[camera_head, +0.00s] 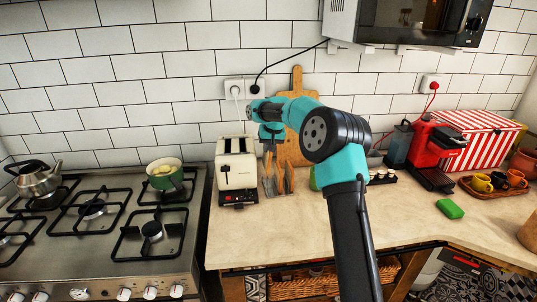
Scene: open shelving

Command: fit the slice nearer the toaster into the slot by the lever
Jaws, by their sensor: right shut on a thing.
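The cream toaster (238,174) stands upright on the wooden counter, with dark slots in its top and a lever on its front. To its right, slices stand on edge in a small holder: the slice nearer the toaster (268,180) and another slice (288,179). My right gripper (271,150) points down above the nearer slice, just right of the toaster. It is shut on that slice, at its upper end; the small fingers partly hide the contact. My left gripper is out of view.
A cutting board (297,85) leans on the tiled wall behind my arm. The stove (100,235) with a green pot (165,176) is left of the toaster. A red coffee machine (430,150) and a green sponge (449,209) are at the right. The front counter is clear.

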